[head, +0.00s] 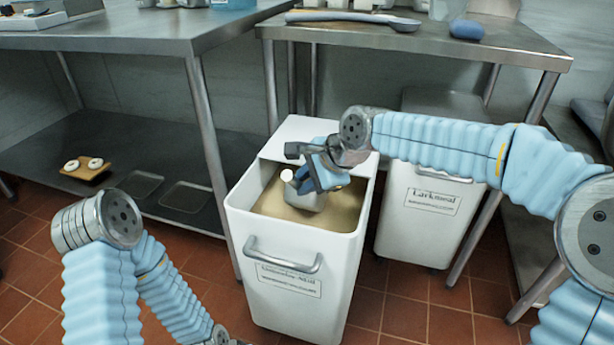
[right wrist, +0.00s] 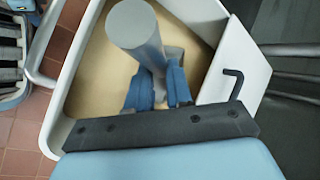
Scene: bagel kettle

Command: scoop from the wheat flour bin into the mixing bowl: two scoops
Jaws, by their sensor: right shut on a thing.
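An open white bin (head: 300,243) with tan flour-like powder (head: 345,205) stands on the floor at the middle of the head view. Its front label is too blurred to read. My right gripper (head: 318,175) is over the bin's opening and shut on a grey scoop (head: 308,200). The scoop is low at the powder; I cannot tell how much powder it holds. In the right wrist view the scoop's thick grey handle (right wrist: 136,32) stands between the blue fingers (right wrist: 160,90), above the powder. My left arm shows, but its gripper is out of frame. I cannot make out a mixing bowl.
A second white bin (head: 425,215), labelled "Larkmeal", stands to the right under a steel table (head: 440,50). A long spoon (head: 350,17) and a blue object (head: 467,29) lie on that table. Another steel table (head: 130,38) with a lower shelf is at left.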

